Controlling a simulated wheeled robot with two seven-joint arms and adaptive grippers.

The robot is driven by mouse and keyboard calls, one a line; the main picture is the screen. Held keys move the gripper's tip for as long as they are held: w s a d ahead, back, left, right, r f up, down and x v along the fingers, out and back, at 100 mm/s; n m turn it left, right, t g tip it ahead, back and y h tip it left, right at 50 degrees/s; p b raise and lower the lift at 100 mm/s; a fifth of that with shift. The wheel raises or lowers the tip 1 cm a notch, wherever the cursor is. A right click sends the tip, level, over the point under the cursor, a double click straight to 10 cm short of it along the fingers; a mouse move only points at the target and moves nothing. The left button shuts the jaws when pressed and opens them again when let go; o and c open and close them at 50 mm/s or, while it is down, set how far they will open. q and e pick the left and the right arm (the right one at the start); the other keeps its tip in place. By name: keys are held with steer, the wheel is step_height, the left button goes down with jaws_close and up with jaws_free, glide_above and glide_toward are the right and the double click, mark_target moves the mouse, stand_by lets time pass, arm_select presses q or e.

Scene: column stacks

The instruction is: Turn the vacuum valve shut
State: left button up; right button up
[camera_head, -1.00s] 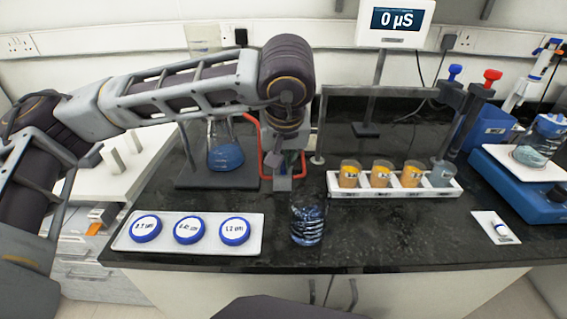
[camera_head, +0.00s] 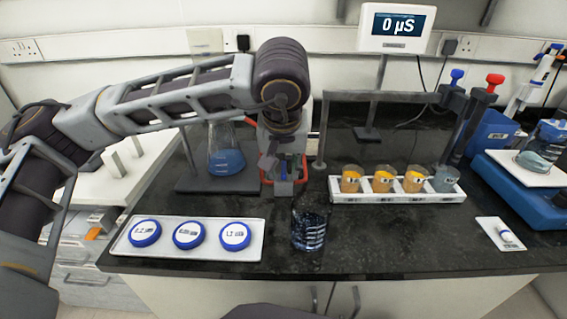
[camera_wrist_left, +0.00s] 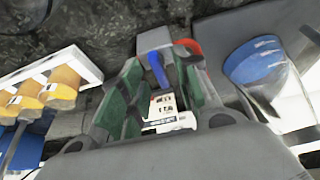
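The vacuum valve (camera_wrist_left: 153,41) shows in the left wrist view as a grey block with a blue lever (camera_wrist_left: 158,70). A red hose (camera_wrist_left: 187,48) is beside it. My left gripper (camera_wrist_left: 158,88) is open, with its two green-padded fingers spread and the blue lever showing in the gap between them. I cannot tell whether either finger touches it. In the head view my left gripper (camera_head: 284,180) points down between the flask and the glass beaker, and it hides most of the valve. My right gripper is in neither view.
A flask of blue liquid (camera_head: 225,160) stands just left of the gripper. A glass beaker (camera_head: 309,228) is close in front. A white rack (camera_head: 345,197) of orange cups is to the right. A tray (camera_head: 188,252) with blue-rimmed discs lies front left.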

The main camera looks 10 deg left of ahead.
arm_select(q)
steer(key=shift+r, duration=0.1)
steer(key=v, duration=1.1)
steer(key=shift+r, duration=0.4)
steer(key=shift+s+d, duration=0.1)
arm_select(e)
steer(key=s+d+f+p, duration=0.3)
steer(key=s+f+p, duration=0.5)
steer(key=p, duration=1.1)
arm_select(q)
step_height(320, 180, up, 34)
steer(key=p, duration=1.5)
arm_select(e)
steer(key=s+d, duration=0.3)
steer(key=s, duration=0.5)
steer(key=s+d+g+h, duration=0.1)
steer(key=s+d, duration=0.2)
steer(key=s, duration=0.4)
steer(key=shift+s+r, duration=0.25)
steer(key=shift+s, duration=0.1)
